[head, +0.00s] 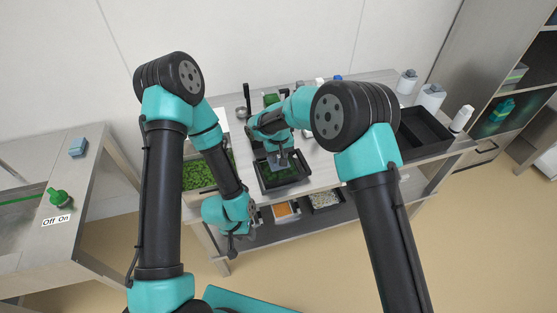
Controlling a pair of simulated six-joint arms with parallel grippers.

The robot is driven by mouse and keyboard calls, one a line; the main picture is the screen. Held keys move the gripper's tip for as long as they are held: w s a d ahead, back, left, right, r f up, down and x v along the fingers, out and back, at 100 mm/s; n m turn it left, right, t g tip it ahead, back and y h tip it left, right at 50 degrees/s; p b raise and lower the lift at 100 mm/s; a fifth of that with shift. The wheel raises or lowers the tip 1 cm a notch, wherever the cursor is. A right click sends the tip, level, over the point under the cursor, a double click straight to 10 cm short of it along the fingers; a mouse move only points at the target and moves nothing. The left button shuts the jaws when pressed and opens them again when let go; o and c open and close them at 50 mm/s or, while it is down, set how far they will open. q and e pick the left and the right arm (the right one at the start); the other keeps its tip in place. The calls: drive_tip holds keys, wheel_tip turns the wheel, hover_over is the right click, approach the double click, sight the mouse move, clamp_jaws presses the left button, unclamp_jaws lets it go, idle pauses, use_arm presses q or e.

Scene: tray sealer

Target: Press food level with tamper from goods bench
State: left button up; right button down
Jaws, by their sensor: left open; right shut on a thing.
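A black tray (268,187) with green food (290,174) in it stands near the front edge of the goods bench. My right gripper (279,158) is over this tray, pointing down. It is shut on the tamper, a small greyish thing that is mostly hidden by the gripper and arm. I cannot tell whether the tamper touches the food. My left gripper (232,242) is open and empty, hanging low in front of the bench, left of the tray and apart from it.
A bin of green food (194,176) is left of the tray, partly behind my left arm. A larger black tray (423,132) and white bottles (432,97) are at the bench's right. Orange and white food bins (324,201) sit on the lower shelf. The sealer with a green knob (59,197) is far left.

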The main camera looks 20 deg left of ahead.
drive_tip(key=shift+r, duration=2)
drive_tip(key=shift+d, duration=0.1)
